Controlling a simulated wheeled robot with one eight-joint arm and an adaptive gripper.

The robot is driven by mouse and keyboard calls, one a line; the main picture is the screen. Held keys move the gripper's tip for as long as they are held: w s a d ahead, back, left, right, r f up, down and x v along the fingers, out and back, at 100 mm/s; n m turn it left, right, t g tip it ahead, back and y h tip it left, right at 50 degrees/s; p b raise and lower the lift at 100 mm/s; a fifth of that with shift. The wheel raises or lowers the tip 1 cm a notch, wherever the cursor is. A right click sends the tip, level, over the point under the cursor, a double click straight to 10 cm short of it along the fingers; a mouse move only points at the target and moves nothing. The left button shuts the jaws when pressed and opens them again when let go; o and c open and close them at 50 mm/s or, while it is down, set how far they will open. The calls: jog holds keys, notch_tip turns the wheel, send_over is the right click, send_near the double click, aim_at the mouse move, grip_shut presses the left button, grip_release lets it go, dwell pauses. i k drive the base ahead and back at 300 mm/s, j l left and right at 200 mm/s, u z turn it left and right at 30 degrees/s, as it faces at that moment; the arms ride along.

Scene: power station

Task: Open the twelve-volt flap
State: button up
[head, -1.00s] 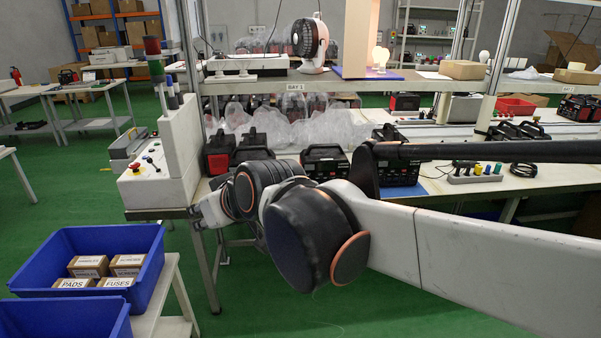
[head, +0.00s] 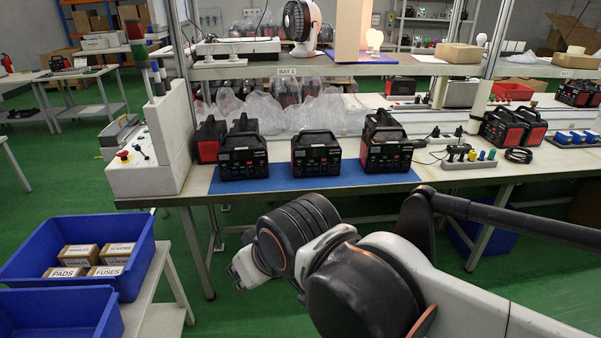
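Three black power stations with top handles stand in a row on a blue mat (head: 283,180) on the workbench: a left one (head: 242,157), a middle one (head: 316,153) and a right one (head: 387,150). Their fronts face me. The ports and flaps on them are too small to tell apart, so I cannot pick out the twelve-volt flap. My gripper (head: 240,277) is below and in front of the bench edge, apart from the power stations. It is small and partly hidden by my wrist, and I cannot tell whether its fingers are open.
More power stations stand behind at the left and at the right (head: 513,128). A strip with coloured knobs (head: 469,157) lies right of the mat. A control box (head: 150,150) stands at the bench's left end. Blue bins (head: 85,255) with small boxes are at lower left. A shelf (head: 380,68) spans above.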

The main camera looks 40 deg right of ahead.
aim_at(311, 148)
jog(key=l+u, duration=0.2)
jog(key=l, duration=0.3)
jog(key=k+l+u, duration=0.2)
jog(key=l, duration=0.3)
jog(key=l+u, duration=0.2)
jog(key=l, duration=0.25)
jog(key=j, duration=0.1)
